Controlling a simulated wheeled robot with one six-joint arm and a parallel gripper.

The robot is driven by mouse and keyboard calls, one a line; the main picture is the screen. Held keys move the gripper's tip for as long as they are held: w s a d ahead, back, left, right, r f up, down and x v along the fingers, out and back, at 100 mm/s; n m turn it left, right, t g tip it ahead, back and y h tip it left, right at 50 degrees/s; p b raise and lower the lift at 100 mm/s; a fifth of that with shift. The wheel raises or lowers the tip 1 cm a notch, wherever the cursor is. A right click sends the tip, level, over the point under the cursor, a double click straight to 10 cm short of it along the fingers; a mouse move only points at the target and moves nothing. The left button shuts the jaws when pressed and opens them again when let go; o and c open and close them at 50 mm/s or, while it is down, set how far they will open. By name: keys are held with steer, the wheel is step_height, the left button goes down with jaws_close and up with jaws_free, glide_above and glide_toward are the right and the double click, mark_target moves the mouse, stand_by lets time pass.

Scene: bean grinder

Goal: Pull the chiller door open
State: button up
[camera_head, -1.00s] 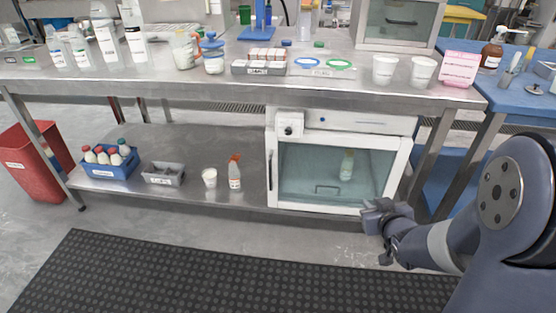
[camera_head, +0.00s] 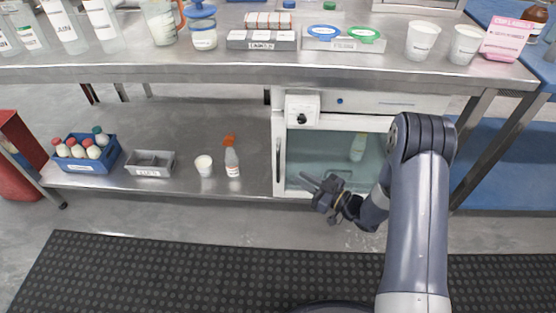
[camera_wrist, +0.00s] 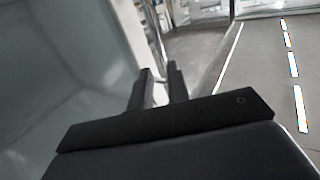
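The chiller (camera_head: 375,103) is a white box under the steel table. Its glass door (camera_head: 310,150) looks shut, with a dark upright handle (camera_head: 278,158) at the left edge of its white frame. A pale bottle (camera_head: 358,147) shows behind the glass. My gripper (camera_head: 308,181) is in front of the lower left part of the door, right of and below the handle, fingers pointing left. In the wrist view, a gap shows between the two dark fingertips (camera_wrist: 160,68); they look open and empty. The glass fills the left there, with the door's edge and handle (camera_wrist: 157,33) beyond the fingertips.
A spray bottle (camera_head: 232,163), a white cup (camera_head: 204,166), a grey bin (camera_head: 150,164) and a blue crate of bottles (camera_head: 85,168) stand on the lower shelf (camera_head: 185,138), left of the chiller. A black mat (camera_head: 200,275) lies on clear floor in front.

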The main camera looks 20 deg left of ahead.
mark_target(278, 165)
steer(key=b+x, duration=0.2)
steer(key=x, duration=0.8)
steer(key=shift+c, duration=0.4)
jaws_close()
